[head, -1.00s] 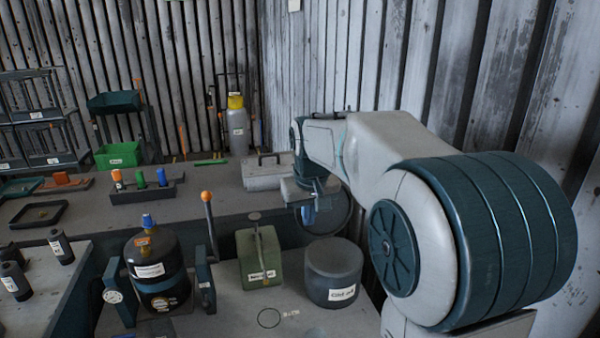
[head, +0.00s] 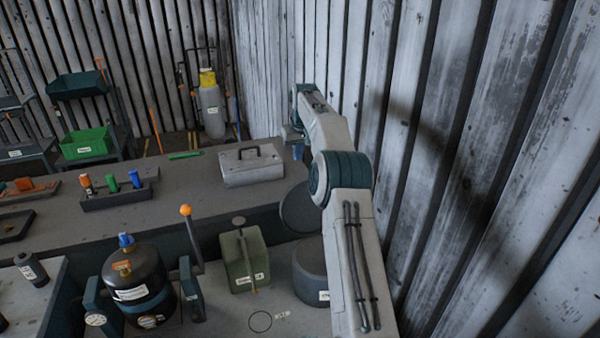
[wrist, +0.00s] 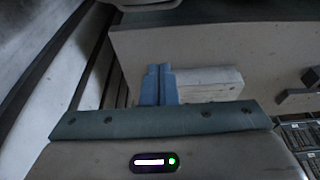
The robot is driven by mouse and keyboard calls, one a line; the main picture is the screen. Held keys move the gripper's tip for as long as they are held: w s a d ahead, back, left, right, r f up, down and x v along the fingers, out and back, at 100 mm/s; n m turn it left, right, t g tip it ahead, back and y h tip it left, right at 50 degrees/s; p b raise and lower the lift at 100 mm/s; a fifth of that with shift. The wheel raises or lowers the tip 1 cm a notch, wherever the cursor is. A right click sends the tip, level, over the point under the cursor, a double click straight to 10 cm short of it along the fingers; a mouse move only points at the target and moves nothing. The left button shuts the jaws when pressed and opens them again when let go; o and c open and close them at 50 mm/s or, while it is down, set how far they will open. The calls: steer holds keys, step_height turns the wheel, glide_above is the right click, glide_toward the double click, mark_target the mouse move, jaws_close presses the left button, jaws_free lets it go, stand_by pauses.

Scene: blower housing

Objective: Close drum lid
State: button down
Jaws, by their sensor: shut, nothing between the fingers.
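The dark grey drum (head: 308,274) stands on the low front surface, with a white label on its side and its right part hidden behind my arm. Its round dark lid (head: 300,207) stands raised, tilted up at the back of the drum, with its right edge also behind my arm. My gripper (head: 298,152) is beyond and above the lid, near the back wall, apart from it. In the wrist view my gripper's blue fingers (wrist: 158,84) are together and hold nothing. I cannot make out the lid in the wrist view.
A green canister (head: 243,260) stands left of the drum, and a black tank (head: 138,285) further left beside an orange-knobbed lever (head: 192,235). A grey toolbox (head: 250,168) sits on the bench behind. The corrugated wall (head: 470,170) closes off the right side.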

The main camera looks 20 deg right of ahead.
steer(key=p+x, duration=0.3)
steer(key=x, duration=0.7)
steer(key=shift+s+d+r, duration=0.1)
steer(key=shift+s+d, duration=0.1)
steer(key=shift+s, duration=0.75)
steer(key=shift+s+d, duration=0.2)
steer(key=shift+s, duration=0.75)
steer(key=shift+a, duration=0.1)
steer(key=shift+s+b, duration=0.1)
steer(key=shift+b, duration=0.25)
